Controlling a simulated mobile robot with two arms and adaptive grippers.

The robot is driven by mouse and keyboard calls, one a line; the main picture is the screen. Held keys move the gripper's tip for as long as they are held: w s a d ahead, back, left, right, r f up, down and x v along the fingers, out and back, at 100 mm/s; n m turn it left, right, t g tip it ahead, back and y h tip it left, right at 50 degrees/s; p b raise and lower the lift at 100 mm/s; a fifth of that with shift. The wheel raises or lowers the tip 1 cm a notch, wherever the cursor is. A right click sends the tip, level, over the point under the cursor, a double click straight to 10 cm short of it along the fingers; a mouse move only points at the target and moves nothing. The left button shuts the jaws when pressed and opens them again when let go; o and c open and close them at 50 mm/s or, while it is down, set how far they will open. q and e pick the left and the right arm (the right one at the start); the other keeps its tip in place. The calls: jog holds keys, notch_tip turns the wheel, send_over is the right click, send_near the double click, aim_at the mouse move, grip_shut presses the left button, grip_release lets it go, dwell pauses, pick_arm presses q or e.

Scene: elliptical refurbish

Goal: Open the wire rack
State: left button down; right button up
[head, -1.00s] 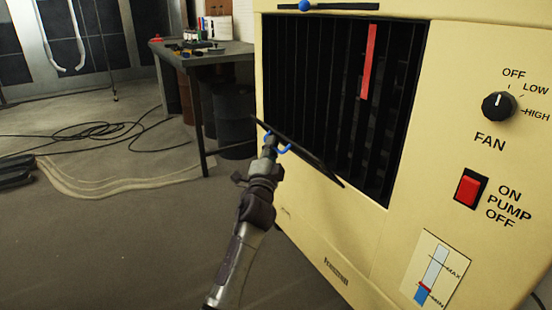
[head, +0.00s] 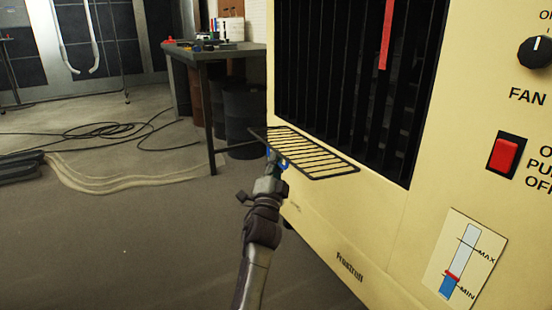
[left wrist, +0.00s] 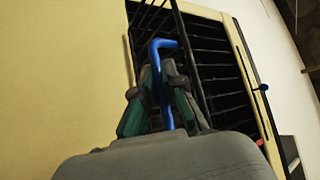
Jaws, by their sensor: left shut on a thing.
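The wire rack (head: 325,168) is a black wire grid folding out from the lower edge of the opening in the cream cooler. In the head view its face shows, sticking out towards me at a slant. My left gripper (head: 274,168) is at the rack's near left side, shut on its small blue handle. In the left wrist view, the blue handle (left wrist: 165,85) stands between the two fingers (left wrist: 160,100), with dark rack bars (left wrist: 193,45) behind it. The fingers partly hide the handle. My right gripper is not in view.
The cream cooler (head: 330,235) fills the right side, with a dark slatted opening (head: 335,75), a fan knob (head: 536,51) and a red pump switch (head: 505,153). A grey table (head: 215,52) stands behind. Cables (head: 95,135) lie on the floor at left; the near floor is clear.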

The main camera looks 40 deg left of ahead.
pick_arm(q)
jog(key=shift+w+f, duration=0.1)
jog(key=shift+f, duration=0.55)
jog(key=c, duration=1.2)
grip_release()
jog(key=shift+c, duration=0.2)
jog(key=shift+r, duration=0.1)
notch_tip(320, 180, up, 10)
jog(key=shift+f, duration=0.1)
jog(key=shift+d+f, duration=0.1)
